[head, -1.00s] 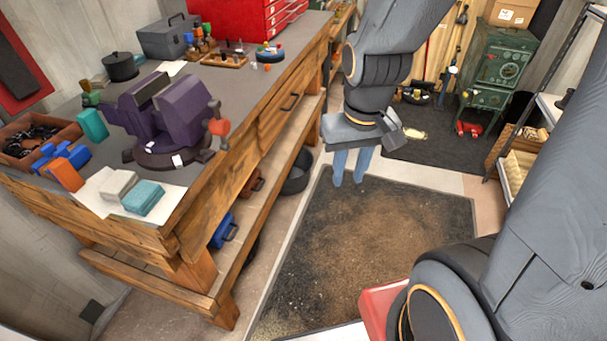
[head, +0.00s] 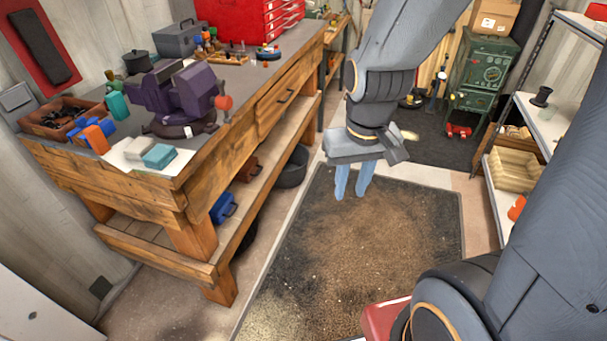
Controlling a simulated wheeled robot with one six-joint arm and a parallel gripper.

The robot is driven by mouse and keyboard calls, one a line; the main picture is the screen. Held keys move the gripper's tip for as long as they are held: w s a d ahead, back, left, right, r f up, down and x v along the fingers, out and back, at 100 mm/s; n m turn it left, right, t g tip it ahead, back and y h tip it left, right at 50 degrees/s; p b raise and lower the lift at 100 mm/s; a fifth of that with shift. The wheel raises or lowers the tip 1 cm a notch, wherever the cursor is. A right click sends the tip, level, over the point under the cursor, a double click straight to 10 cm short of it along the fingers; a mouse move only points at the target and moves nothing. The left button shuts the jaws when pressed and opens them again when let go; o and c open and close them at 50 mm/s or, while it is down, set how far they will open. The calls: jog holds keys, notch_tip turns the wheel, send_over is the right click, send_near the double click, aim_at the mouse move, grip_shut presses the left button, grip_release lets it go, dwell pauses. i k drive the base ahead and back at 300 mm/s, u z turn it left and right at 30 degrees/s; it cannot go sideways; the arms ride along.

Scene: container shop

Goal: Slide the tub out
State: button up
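The workbench (head: 190,195) bears a purple vise (head: 180,98) and several tools. A blue case (head: 224,207) and a brown thing (head: 248,168) share the low shelf (head: 172,252). The dark floor mat (head: 350,265) is clear. A shelf rack (head: 514,205) stands at right.

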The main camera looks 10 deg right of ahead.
aim_at(293, 173)
jog(key=z, duration=0.5)
jog(key=i, duration=1.9)
jog(key=u, duration=0.7)
